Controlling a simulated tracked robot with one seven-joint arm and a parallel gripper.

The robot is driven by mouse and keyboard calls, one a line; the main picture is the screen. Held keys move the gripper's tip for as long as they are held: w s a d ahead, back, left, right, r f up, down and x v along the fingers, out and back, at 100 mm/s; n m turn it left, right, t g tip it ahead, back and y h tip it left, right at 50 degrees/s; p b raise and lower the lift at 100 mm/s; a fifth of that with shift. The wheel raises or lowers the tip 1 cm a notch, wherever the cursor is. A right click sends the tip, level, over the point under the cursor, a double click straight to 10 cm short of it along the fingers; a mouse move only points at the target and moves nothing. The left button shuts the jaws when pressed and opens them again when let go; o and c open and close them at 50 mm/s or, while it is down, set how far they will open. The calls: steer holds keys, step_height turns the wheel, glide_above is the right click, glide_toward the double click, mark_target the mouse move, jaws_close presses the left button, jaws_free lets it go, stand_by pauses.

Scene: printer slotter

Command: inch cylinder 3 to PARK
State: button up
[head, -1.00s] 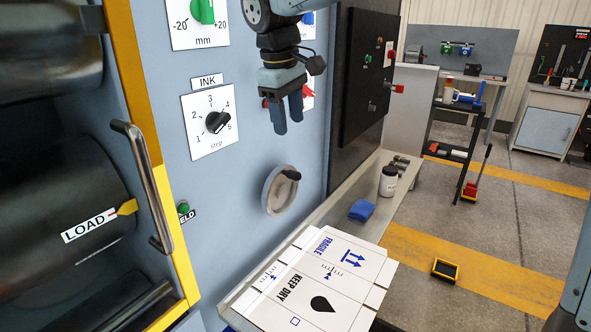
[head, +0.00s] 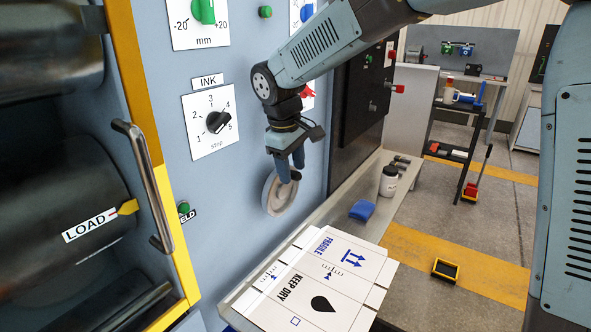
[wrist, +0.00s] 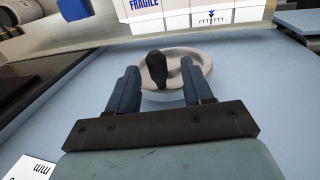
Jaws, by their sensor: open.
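The cylinder (head: 75,190) on the left sits behind a yellow-edged guard; a white LOAD label and a yellow pointer are at it. A round grey handwheel (head: 272,196) with a dark crank knob is mounted on the blue panel. My gripper (head: 290,178) is at the handwheel's upper right in the head view, partly covering it. In the wrist view my gripper (wrist: 157,85) is open, and the handwheel (wrist: 193,68) lies just beyond the fingertips. Its black knob (wrist: 156,68) shows between the two fingers, with no clear contact. No PARK mark can be made out.
A green button (head: 184,208) is beside the guard, its label partly hidden. The INK dial (head: 217,122) is above the handwheel. A printed carton sheet (head: 318,285) lies on the ledge below.

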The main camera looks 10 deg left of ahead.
steer(key=shift+w+f, duration=0.1)
steer(key=shift+f, duration=0.35)
jaws_close()
stand_by(0.3)
steer(key=shift+d+f, duration=0.15)
steer(key=shift+d, duration=0.25)
steer(key=shift+a, duration=0.4)
